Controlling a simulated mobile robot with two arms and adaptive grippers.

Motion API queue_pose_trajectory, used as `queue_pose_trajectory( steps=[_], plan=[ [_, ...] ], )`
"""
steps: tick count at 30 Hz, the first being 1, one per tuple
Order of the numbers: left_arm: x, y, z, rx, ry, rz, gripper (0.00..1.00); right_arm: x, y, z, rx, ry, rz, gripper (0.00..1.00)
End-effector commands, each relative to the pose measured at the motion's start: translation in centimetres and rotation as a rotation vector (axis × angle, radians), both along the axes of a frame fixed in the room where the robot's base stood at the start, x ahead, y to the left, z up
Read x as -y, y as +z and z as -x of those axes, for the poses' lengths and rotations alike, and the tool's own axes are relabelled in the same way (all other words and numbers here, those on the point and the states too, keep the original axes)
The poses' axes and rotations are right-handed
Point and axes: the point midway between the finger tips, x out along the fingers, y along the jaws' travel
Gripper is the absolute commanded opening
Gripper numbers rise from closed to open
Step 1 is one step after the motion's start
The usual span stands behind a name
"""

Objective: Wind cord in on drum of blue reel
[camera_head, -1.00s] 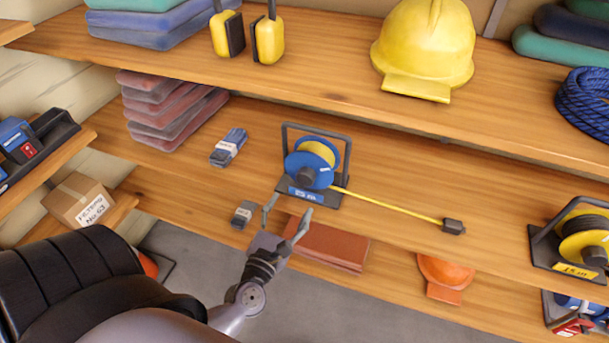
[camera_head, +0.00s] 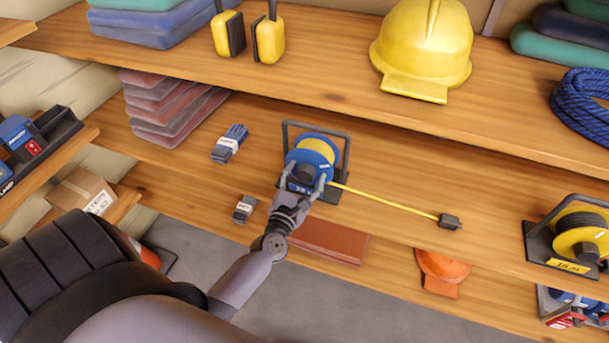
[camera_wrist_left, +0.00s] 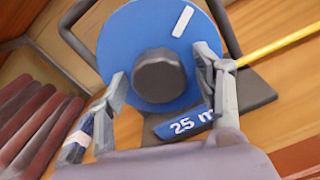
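The blue reel (camera_head: 313,153) stands on the middle shelf in a dark frame, with yellow cord on its drum. In the left wrist view its blue disc (camera_wrist_left: 145,25) shows a dark round knob (camera_wrist_left: 159,76) and a white mark. A length of yellow cord (camera_head: 385,202) runs out to the right along the shelf to a dark plug (camera_head: 449,221). My left gripper (camera_head: 304,188) is at the front of the reel. In the left wrist view its fingers (camera_wrist_left: 165,85) are spread open on either side of the knob, with gaps showing. My right gripper is not in view.
A yellow-and-black reel (camera_head: 577,237) stands on the shelf at right. Gloves (camera_head: 230,144) and folded red cloths (camera_head: 170,115) lie to the left. The shelf above holds a yellow helmet (camera_head: 424,45). The shelf around the cord is clear.

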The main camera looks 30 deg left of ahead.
Motion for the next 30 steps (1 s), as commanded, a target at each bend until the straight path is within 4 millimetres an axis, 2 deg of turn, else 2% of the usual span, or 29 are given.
queue_pose_trajectory(
  steps=[2,21,30],
  plan=[
    [0.00,0.00,0.02,0.000,0.000,0.000,0.55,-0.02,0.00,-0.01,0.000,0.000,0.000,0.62],
    [0.01,0.03,0.03,0.000,0.000,0.000,0.12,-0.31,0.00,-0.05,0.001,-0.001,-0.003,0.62],
    [0.00,0.07,0.02,-0.009,0.001,-0.038,0.12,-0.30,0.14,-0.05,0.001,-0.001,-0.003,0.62]
  ],
)
